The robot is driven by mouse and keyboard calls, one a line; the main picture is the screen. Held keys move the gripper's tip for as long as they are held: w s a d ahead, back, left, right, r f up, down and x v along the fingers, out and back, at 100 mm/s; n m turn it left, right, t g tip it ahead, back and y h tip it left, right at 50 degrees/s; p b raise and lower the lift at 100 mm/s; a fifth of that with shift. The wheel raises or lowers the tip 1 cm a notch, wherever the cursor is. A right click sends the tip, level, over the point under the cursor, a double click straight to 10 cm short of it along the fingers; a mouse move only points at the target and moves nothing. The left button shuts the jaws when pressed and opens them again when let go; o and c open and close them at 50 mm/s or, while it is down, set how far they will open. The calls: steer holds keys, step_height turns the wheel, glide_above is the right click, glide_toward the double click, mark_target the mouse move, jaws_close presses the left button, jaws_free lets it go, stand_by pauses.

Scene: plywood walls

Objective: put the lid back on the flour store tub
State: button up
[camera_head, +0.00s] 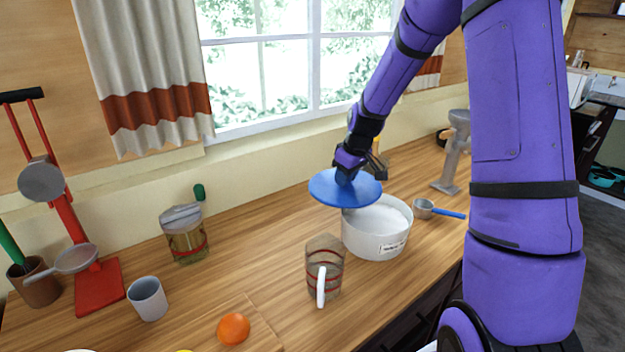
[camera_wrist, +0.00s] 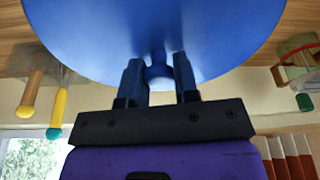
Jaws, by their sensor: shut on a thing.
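The flour store tub (camera_head: 374,244) is a round white tub with a small label, standing on the wooden counter, open and filled with white flour. The blue round lid (camera_head: 330,190) is above the tub and offset to its left, covering part of the tub's back left rim in the head view. My gripper (camera_head: 346,177) is shut on the lid's knob from above. In the wrist view the blue lid (camera_wrist: 90,35) fills the top, and my gripper's two fingers (camera_wrist: 158,78) close around its knob. Whether the lid touches the rim cannot be told.
A glass measuring jug (camera_head: 335,262) stands just left of the tub, close to it. A scoop with a blue handle (camera_head: 424,208) lies to its right. A glass jar (camera_head: 184,240), a grey cup (camera_head: 148,299) and an orange (camera_head: 233,328) are further left. Counter between jar and jug is clear.

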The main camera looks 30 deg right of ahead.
mark_target(380, 194)
steer(key=s+d, duration=0.2)
steer(key=s+d+r+m, duration=0.1)
steer(key=s+d, duration=0.1)
steer(key=s, duration=0.1)
steer(key=s+d+m, duration=0.1)
steer(key=s+d, duration=0.1)
steer(key=shift+s+r+h, duration=0.3)
steer(key=shift+s, duration=0.05)
steer(key=shift+f, duration=3.15)
steer(key=shift+f, duration=0.15)
steer(key=o, duration=1.5)
steer(key=shift+r, duration=3.5)
